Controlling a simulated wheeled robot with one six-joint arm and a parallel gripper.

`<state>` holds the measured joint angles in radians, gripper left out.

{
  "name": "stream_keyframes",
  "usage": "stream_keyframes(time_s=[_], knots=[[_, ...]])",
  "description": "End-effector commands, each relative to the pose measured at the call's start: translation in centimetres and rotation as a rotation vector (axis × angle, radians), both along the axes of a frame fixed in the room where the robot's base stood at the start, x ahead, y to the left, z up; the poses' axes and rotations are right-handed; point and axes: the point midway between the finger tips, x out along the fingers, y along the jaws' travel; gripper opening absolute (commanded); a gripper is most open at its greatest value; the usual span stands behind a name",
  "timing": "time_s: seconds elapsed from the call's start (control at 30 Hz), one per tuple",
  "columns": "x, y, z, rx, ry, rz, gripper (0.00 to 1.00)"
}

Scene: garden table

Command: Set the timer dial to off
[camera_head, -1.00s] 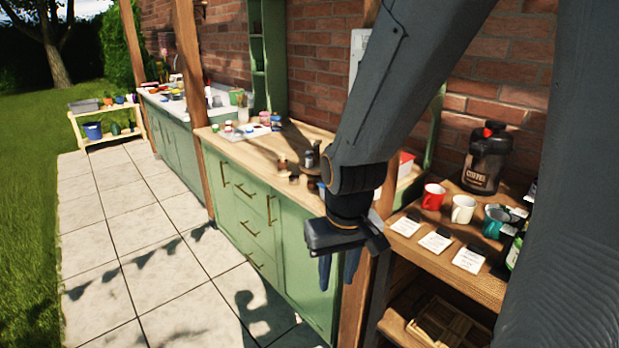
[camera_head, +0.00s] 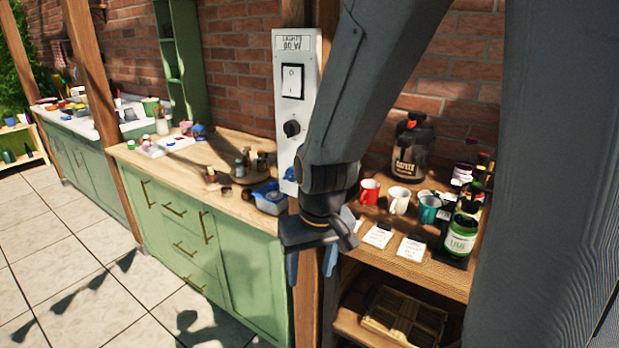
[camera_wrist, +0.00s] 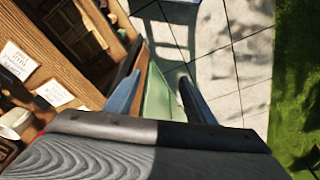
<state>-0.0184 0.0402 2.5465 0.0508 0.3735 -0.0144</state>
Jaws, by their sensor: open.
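The timer dial (camera_head: 291,128) is a round black knob on a white control panel (camera_head: 309,75) fixed to a wooden post, in the head view. Its pointer setting is too small to read. Above it on the panel is a white rocker switch (camera_head: 292,81), and at the top a small label. My gripper (camera_head: 308,265) hangs below the panel, in front of the post, pointing down, apart from the dial. In the wrist view the two blue fingers (camera_wrist: 160,100) stand apart with nothing between them. The dial is not in the wrist view.
A wooden shelf (camera_head: 450,276) at right holds a red mug (camera_head: 369,191), a white mug (camera_head: 398,200), a teal mug (camera_head: 429,209), jars and a coffee container (camera_head: 410,148). The green cabinet's countertop (camera_head: 215,180) at left holds bottles and a blue tub (camera_head: 270,198). The paved floor is clear.

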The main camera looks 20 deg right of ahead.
Motion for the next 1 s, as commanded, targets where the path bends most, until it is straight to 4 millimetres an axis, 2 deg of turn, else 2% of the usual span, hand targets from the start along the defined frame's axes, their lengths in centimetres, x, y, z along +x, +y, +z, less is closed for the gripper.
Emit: stream_keyframes(time_s=[0.13,0.3,0.4,0.5,0.6,0.67,0.8,1.0], knots=[[7.0,3.5,-0.2,0.062,-0.194,-0.045,0.5],[17.7,7.2,1.5,0.101,-0.528,-0.18,0.5],[22.4,7.8,3.0,0.074,-0.712,-0.291,0.5],[25.4,7.6,4.4,0.006,-0.876,-0.411,0.5],[26.6,6.9,5.5,-0.101,-1.019,-0.535,0.5],[26.5,6.5,6.1,-0.18,-1.089,-0.605,0.5],[24.5,5.8,7.0,-0.368,-1.196,-0.74,0.5],[20.8,5.8,7.8,-0.591,-1.264,-0.854,0.5]])
